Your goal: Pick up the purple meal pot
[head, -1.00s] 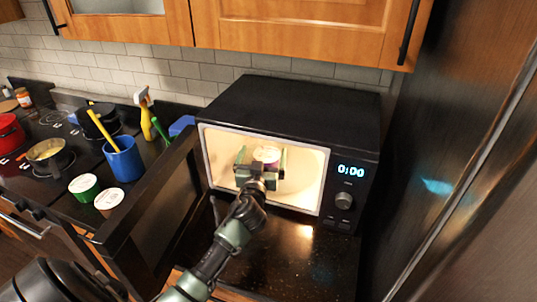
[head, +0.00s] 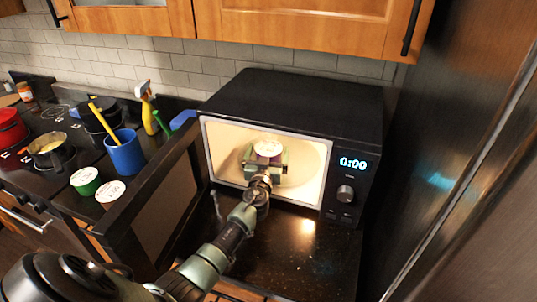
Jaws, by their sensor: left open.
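The purple meal pot (head: 268,149) stands in the lit, open microwave (head: 290,105). Its white lid and a little of its purple side show; its lower part is hidden by my gripper. My left gripper (head: 266,161) reaches in through the microwave's front opening. Its jaws are open, with one finger on either side of the pot as seen from here. I cannot tell whether the fingers touch it. My right gripper is not in view.
The microwave door (head: 160,195) stands open on the left, close to my left arm. A green-sided pot (head: 85,181) and another white-lidded pot (head: 111,191) stand left of the door. A blue cup (head: 125,153) is behind them. The dark counter before the microwave (head: 300,240) is clear.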

